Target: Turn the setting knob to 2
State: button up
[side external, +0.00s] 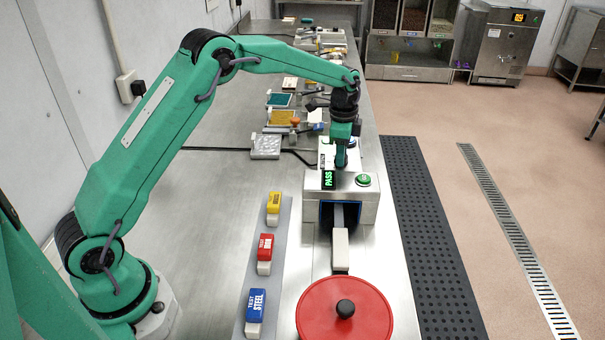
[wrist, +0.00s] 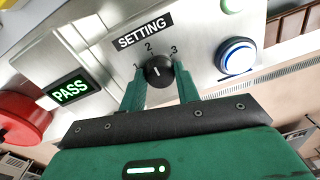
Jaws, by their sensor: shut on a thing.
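The black setting knob (wrist: 159,71) is on a grey metal panel below the SETTING label (wrist: 143,31) in the wrist view. Marks 1, 2 and 3 are around its upper side. Its short white pointer line appears to face the 2, in the middle of the marks. My gripper (wrist: 160,68) has one green finger on each side of the knob and is shut on it. In the side external view my gripper (side external: 341,158) points down onto the top of the machine (side external: 350,205); the knob is hidden there.
The PASS display (wrist: 69,90) is lit green, left of the knob. A blue-ringed button (wrist: 237,55) is to its right. A red round turntable (side external: 318,312) stands before the machine. Yellow (side external: 274,202), red (side external: 265,246) and blue (side external: 256,304) test blocks stand at left.

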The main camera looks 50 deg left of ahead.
jog(key=shift+d+r, duration=0.1)
jog(key=shift+d, duration=0.1)
jog(key=o, duration=0.9)
jog(key=shift+o, duration=0.4)
jog(key=shift+a, duration=0.1)
notch_tip(320, 180, up, 7)
jog(key=shift+s+r, duration=0.1)
jog(key=shift+r, duration=0.3)
